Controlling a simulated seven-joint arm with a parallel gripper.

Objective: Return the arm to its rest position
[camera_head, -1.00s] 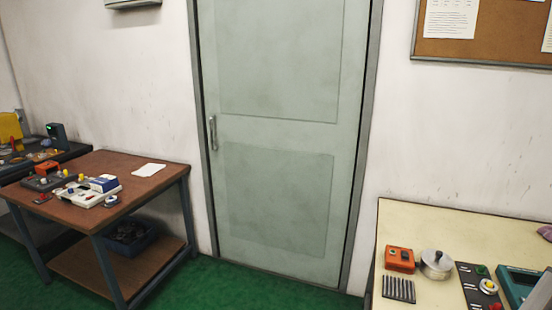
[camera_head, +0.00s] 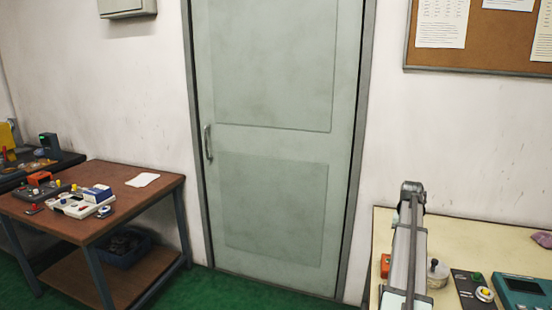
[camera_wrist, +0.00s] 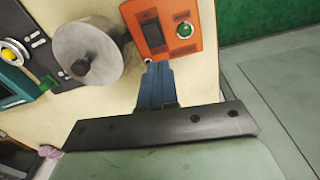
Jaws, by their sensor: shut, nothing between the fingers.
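My arm (camera_head: 407,245) rises from the bottom edge at the right of the head view, in front of the cream table (camera_head: 470,232). My gripper's fingertips cannot be made out in that view. In the wrist view my gripper (camera_wrist: 159,66) has its blue fingers together, with nothing held. The fingers point toward an orange box (camera_wrist: 152,35) with a dark window and a green button. They appear just short of its edge in the picture; the height gap cannot be told.
Beside the orange box stands a round metal-lidded pot (camera_wrist: 88,55). A dark control panel (camera_head: 470,290) and a teal device (camera_head: 520,288) are further right in the head view. A brown table (camera_head: 125,182) stands left, with a grey door (camera_head: 275,150) behind.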

